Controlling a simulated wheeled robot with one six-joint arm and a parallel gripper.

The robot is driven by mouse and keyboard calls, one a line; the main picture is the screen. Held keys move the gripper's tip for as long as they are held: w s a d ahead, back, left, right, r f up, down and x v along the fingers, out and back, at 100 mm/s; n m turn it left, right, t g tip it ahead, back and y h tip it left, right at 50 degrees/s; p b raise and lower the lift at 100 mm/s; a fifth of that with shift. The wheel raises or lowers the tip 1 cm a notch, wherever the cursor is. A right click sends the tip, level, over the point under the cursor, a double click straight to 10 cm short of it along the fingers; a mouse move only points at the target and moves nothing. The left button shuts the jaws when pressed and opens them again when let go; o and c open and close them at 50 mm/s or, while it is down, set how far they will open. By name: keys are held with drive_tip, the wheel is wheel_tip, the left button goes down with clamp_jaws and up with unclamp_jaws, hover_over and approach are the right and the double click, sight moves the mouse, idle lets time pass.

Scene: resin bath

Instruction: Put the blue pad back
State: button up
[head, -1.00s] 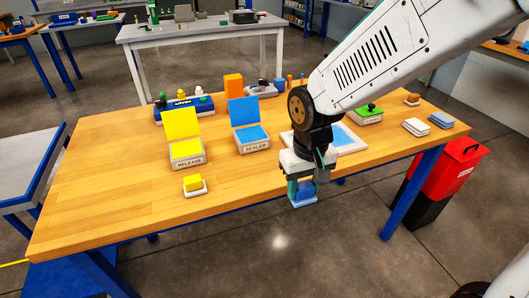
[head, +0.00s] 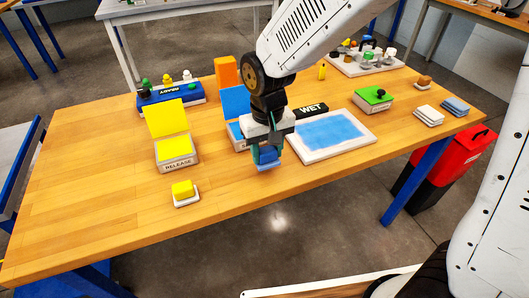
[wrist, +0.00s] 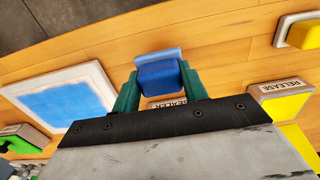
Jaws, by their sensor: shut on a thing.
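The blue pad (head: 267,158) is held in my gripper (head: 266,150), which is shut on it above the front part of the wooden table. In the wrist view the blue pad (wrist: 158,75) sits between the two green fingers of my gripper (wrist: 158,88), with a lighter blue edge on its far side. The sealer box (head: 235,101), with its blue lid raised, stands just behind my gripper and is partly hidden by it. In the wrist view only part of the sealer label (wrist: 167,103) shows past the pad.
A white panel with a wet blue patch (head: 330,131) lies to the right. The yellow release box (head: 176,150) and a yellow pad on a white rest (head: 185,193) are to the left. A green-topped box (head: 374,97) and white cloths (head: 428,115) are further right. The front left is clear.

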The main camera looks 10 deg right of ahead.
sight(266, 160)
drive_tip(key=shift+f, duration=1.7)
drive_tip(key=shift+f, duration=0.15)
drive_tip(key=o, duration=1)
drive_tip(key=shift+c, duration=0.2)
wheel_tip(266, 160, up, 12)
drive_tip(key=shift+r, duration=0.2)
